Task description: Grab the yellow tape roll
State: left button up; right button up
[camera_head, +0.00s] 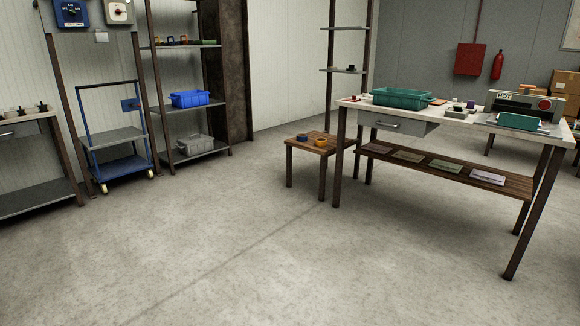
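Two small tape rolls lie on a low wooden stool in the middle of the camera_head view. The yellow-orange tape roll (321,142) is the right one, near the stool's right front corner. A dark blue roll (302,137) lies just left of and behind it. The wooden stool (296,147) stands to the left of a workbench, and the bench's front leg stands just right of the stool. Neither of my grippers shows in this view, and the yellow roll lies free, some way off across the floor.
The workbench (462,120) carries a green bin (403,98) and a machine marked HOT (520,103). A shelf rack with a blue crate (190,99) and a blue cart (124,163) stand at the left wall. The concrete floor (220,250) before the stool is clear.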

aim_at(318, 143)
jog(key=i, duration=3.6)
